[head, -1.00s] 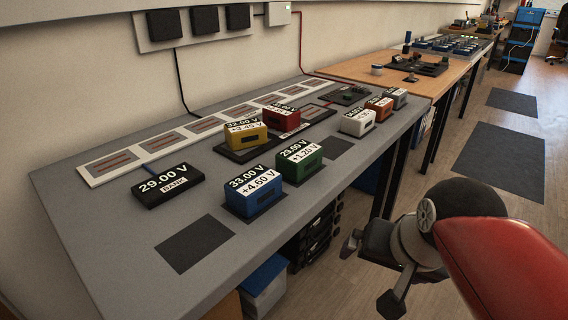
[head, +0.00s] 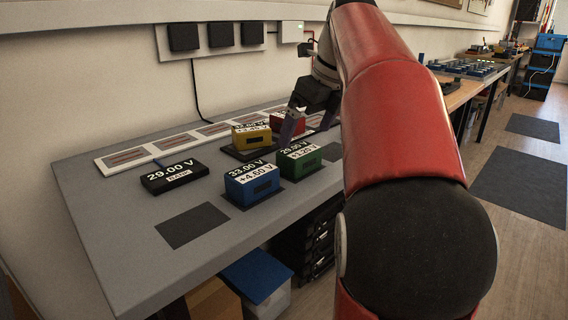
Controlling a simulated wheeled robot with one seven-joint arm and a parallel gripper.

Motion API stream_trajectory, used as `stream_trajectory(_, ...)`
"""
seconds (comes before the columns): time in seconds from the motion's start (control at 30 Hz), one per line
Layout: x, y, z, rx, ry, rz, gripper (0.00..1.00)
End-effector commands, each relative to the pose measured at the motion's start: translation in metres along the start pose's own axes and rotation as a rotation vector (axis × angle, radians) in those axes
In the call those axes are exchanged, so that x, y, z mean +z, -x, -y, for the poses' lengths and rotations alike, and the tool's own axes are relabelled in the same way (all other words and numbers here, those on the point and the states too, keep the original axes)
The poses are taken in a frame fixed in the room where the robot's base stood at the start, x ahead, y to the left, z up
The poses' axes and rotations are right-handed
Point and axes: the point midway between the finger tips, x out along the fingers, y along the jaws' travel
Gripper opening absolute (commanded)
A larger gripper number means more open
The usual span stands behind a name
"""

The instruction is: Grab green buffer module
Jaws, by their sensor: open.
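The green buffer module (head: 303,165) stands on a dark pad near the front edge of the grey table, with a white label reading 29.00 V and +1.20 V. My gripper (head: 305,128) is open, above and just behind the green module in the picture, with its fingers pointing down. One purple finger shows clearly beside the red module; the other is partly hidden by my arm. The gripper appears apart from the green module, though its exact height is hard to tell.
A blue module (head: 251,184) stands left of the green one. A yellow module (head: 251,137) and a red module (head: 281,122) stand behind it. An empty dark pad (head: 192,225) lies in front. My arm hides the table's right part.

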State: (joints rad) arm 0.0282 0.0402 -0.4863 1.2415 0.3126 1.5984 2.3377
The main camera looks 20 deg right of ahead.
Motion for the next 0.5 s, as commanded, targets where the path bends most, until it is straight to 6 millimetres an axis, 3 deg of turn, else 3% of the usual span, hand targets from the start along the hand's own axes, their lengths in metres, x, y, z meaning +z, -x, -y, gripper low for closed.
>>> stream_trajectory(0.5,-0.007,-0.065,-0.004,0.002,0.005,-0.001,1.0)
